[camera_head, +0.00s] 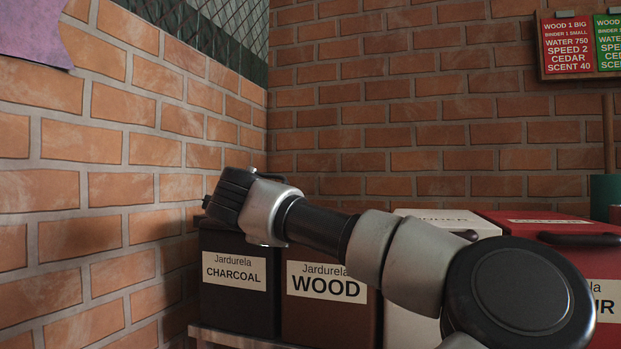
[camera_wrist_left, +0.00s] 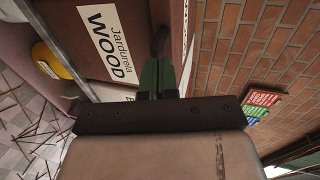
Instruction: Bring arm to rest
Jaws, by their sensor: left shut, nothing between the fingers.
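My left gripper (camera_wrist_left: 158,90) shows in the left wrist view, with its dark fingers together and nothing between them. It is near the brown WOOD bin (camera_wrist_left: 140,20), whose label (camera_wrist_left: 108,45) shows at the upper left. In the head view an arm of mine (camera_head: 325,226) reaches from the lower right toward the left, across the front of the bins. Its dark far end is by the top of the CHARCOAL bin (camera_head: 237,318); no fingers can be made out there. My right gripper cannot be identified in either view.
The brown WOOD bin (camera_head: 320,325), a white bin (camera_head: 440,217) and a red bin (camera_head: 600,270) stand in a row on a ledge (camera_head: 225,338). Brick walls close the corner behind. Recipe cards (camera_head: 568,45) hang at the upper right. Thin sticks (camera_wrist_left: 35,125) lie on the floor.

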